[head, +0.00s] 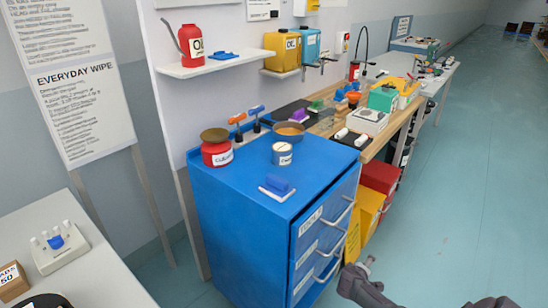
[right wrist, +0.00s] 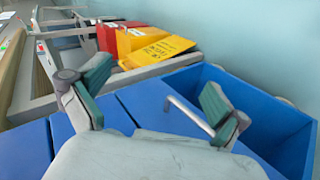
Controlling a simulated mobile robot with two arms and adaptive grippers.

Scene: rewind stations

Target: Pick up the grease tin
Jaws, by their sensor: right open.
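A small pale tin with a label (head: 282,154) stands upright on top of the blue drawer cabinet (head: 235,200); it looks like the grease tin, but its label is too small to read. A red tin with a brownish lid (head: 217,154) stands to its left. My right gripper (head: 364,268) is low at the right of the cabinet's front, apart from both tins. In the right wrist view its two green-padded fingers (right wrist: 150,98) are spread with nothing held between them, over blue cabinet surfaces. No tin shows in that view. My left gripper is not in view.
A blue block on a white base (head: 277,188) lies near the cabinet's front edge. Drawer handles (head: 338,216) stick out in front. Yellow (head: 362,222) and red (head: 380,177) bins stand beyond the cabinet. Open floor lies right.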

